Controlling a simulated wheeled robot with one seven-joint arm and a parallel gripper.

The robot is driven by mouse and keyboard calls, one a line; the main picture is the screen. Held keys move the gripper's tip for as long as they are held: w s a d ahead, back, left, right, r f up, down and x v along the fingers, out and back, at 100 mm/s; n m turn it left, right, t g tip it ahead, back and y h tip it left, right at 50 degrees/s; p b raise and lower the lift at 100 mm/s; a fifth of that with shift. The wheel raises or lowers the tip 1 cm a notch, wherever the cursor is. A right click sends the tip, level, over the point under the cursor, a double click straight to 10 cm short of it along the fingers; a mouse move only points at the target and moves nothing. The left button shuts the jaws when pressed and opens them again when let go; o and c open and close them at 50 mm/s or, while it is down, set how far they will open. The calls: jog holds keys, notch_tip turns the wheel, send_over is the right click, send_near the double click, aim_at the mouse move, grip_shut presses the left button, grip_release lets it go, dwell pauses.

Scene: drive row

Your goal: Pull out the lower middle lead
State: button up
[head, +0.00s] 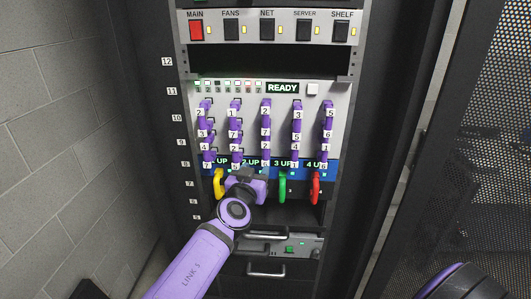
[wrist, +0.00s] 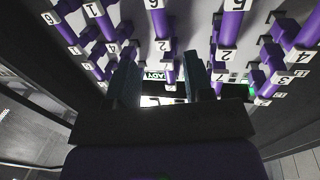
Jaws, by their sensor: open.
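Purple leads with white number tags stand in several columns on the pale panel (head: 282,101). The lower middle lead (head: 266,147) is the purple piece between tags 2 and 6 in the middle column. In the wrist view this lead (wrist: 160,24) runs down from the top edge. My gripper (head: 247,175) is low in front of the panel, near the lower end of that column. In the wrist view my gripper (wrist: 160,60) is open. Its dark fingers lie left and right of the middle column, with nothing seen gripped. I cannot tell the depth gap to the lead.
Neighbouring purple columns stand close on both sides. Below them hang yellow (head: 219,186), green (head: 283,188) and red (head: 315,187) loops. My wrist hides part of this row. A switch strip (head: 268,27) is above, drawer handles (head: 267,268) below, a mesh door (head: 480,130) at right.

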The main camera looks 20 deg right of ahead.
aim_at(264, 153)
jog(key=shift+x, duration=5.4)
jog(key=shift+r, duration=0.1)
